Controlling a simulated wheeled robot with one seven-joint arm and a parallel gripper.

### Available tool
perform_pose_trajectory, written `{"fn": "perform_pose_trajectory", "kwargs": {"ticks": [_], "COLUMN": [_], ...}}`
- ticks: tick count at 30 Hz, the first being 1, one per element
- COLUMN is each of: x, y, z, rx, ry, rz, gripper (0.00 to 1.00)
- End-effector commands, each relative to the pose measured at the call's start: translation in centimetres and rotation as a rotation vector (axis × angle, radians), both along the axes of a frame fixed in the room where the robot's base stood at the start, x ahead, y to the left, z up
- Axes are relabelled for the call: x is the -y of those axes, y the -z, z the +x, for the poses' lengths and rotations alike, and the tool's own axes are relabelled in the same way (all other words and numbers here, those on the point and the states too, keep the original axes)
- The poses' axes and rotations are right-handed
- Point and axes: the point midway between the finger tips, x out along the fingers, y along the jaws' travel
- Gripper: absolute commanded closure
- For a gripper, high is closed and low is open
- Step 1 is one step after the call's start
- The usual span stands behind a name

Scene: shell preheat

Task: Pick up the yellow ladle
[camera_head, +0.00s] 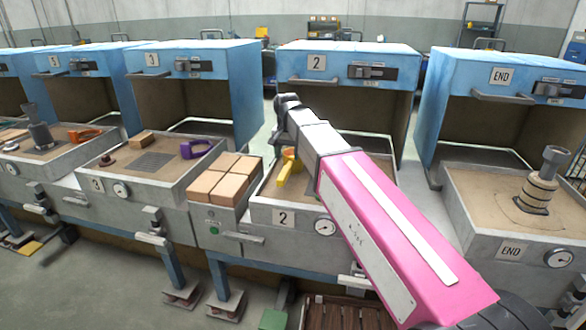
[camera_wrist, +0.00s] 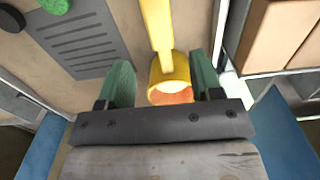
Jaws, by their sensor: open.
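The yellow ladle (camera_head: 284,174) lies in the sandy tray of station 2 (camera_head: 283,218), partly hidden by my arm in the head view. In the wrist view the ladle (camera_wrist: 159,28) has its handle running to the top edge and its round cup, orange inside, close to my gripper. My gripper (camera_wrist: 160,72) is open, with one green finger on each side of the cup. A gap shows on the left; I cannot tell whether the right finger touches. The fingers are not clear in the head view.
Tan bricks (camera_head: 225,182) stand on a stand left of the tray. The blue hood (camera_head: 345,62) of station 2 rises behind. A slotted grate (camera_wrist: 80,38) and a green round thing (camera_wrist: 56,4) lie left of the ladle in the wrist view.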

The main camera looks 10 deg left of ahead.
Motion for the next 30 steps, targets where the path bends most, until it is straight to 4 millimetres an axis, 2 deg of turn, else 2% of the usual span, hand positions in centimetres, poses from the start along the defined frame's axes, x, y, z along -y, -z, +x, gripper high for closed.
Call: {"fn": "perform_pose_trajectory", "kwargs": {"ticks": [6, 14, 24, 30], "x": [0.0, 0.0, -0.2, -0.2], "y": [2.9, 4.3, 8.3, 8.8], "z": [0.0, 0.1, 0.4, 0.4], "rx": [-0.001, 0.0, 0.0, 0.001], "ry": [0.0, 0.0, 0.0, 0.0], "rz": [-0.001, 0.0, 0.0, 0.0], "gripper": [0.4, 0.4, 0.4, 0.4]}}
